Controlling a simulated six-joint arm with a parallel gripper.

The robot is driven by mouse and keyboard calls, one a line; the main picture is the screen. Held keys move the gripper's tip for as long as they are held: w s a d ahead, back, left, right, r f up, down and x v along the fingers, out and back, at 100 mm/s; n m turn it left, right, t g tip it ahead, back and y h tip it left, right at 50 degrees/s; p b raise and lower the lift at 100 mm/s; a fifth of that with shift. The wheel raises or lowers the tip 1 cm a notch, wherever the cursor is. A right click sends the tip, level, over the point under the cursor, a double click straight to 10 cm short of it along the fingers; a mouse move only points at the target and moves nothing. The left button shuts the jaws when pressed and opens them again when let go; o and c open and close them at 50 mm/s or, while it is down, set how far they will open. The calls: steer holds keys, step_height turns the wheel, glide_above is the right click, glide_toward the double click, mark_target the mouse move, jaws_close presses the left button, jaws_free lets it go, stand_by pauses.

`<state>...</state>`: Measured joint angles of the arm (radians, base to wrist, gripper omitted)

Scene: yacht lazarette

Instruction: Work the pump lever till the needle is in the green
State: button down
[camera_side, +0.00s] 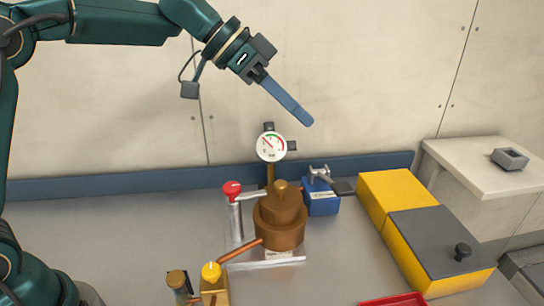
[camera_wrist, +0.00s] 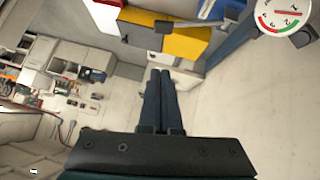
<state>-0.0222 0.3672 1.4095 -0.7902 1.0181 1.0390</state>
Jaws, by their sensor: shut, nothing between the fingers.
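A round white pressure gauge (camera_side: 271,147) with a green arc and a red arc stands above a brown pump body (camera_side: 281,226). Its needle looks to point up and left, outside the green, but it is small. The gauge also shows turned over, partly cut off, in the wrist view (camera_wrist: 284,15). A dark-ended lever (camera_side: 342,188) sticks out to the right by a blue box (camera_side: 321,199); I cannot tell for sure that it is the pump lever. My gripper (camera_side: 309,122) is shut and empty, in the air above and right of the gauge, touching nothing.
A red knob (camera_side: 232,188) tops a silver post left of the pump. A yellow knob (camera_side: 211,271) stands in front. A yellow box with a grey lid (camera_side: 435,245) lies right; a red tray edge (camera_side: 395,300) shows in front. Bench is clear at left.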

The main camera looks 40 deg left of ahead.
glide_above(350, 186)
steer(key=s+a, duration=0.1)
steer(key=a, duration=0.2)
step_height(350, 186, down, 7)
steer(key=shift+s+d+r, duration=0.1)
steer(key=shift+d, duration=0.05)
steer(key=f, duration=0.2)
steer(key=shift+s+d+f, duration=0.1)
steer(key=shift+s+f, duration=0.1)
steer(key=shift+f, duration=0.65)
steer(key=shift+s, duration=0.1)
step_height(350, 186, down, 6)
steer(key=s+d, duration=0.2)
steer(key=shift+f, duration=0.2)
steer(key=shift+s+d, duration=0.1)
